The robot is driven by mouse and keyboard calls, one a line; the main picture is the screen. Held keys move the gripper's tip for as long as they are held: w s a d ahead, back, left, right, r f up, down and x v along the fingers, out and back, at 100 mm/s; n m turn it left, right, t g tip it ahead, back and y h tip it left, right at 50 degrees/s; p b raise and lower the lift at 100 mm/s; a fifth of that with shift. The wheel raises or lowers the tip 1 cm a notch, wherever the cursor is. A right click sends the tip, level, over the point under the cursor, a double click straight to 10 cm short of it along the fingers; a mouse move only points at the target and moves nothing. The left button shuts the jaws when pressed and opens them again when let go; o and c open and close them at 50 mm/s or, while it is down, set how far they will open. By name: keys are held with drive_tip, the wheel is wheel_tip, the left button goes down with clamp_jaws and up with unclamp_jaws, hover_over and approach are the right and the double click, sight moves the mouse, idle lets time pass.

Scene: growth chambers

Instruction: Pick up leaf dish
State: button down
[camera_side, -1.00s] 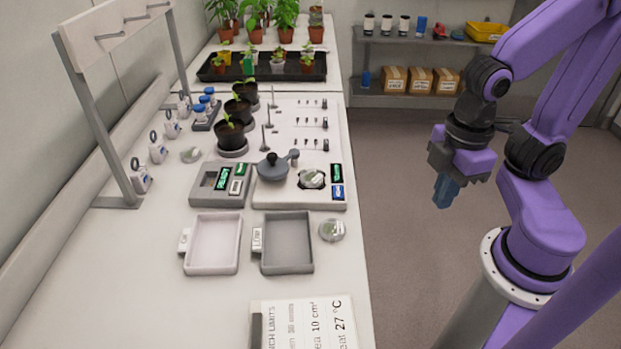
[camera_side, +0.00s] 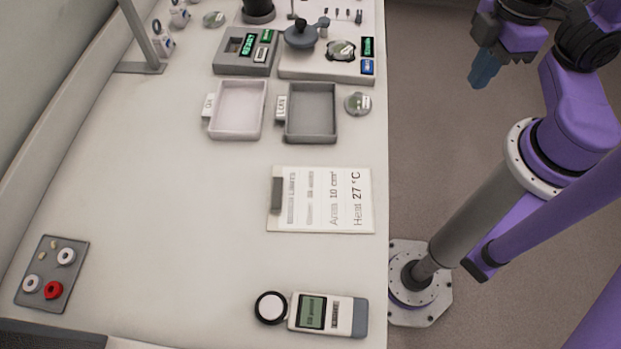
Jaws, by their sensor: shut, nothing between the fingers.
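One dish (camera_side: 357,103) lies on the bench right of the dark grey tray, near the bench's right edge. I cannot tell from the picture which one the task names. My gripper (camera_side: 482,79) is shut and empty, pointing down over the floor, right of the bench and apart from every dish.
A pale tray (camera_side: 236,136) and a dark grey tray (camera_side: 311,137) stand side by side. A limits card (camera_side: 322,200) lies in front of them. The middle left of the bench (camera_side: 160,220) is clear.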

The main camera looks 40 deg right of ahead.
drive_tip(key=shift+c, duration=0.8)
unclamp_jaws()
drive_tip(key=m+t+y, duration=0.3)
drive_tip(key=m, duration=0.1)
hover_over(340, 47)
drive_tip(key=s+d, duration=0.2)
drive_tip(key=s, duration=0.1)
wheel_tip(340, 47, down, 10)
drive_tip(key=shift+w+d+f, duration=0.1)
drive_tip(key=shift+w+x, duration=0.2)
drive_tip(key=shift+x, duration=1.15)
drive_tip(key=shift+w+x, duration=0.25)
drive_tip(key=shift+x, duration=1.05)
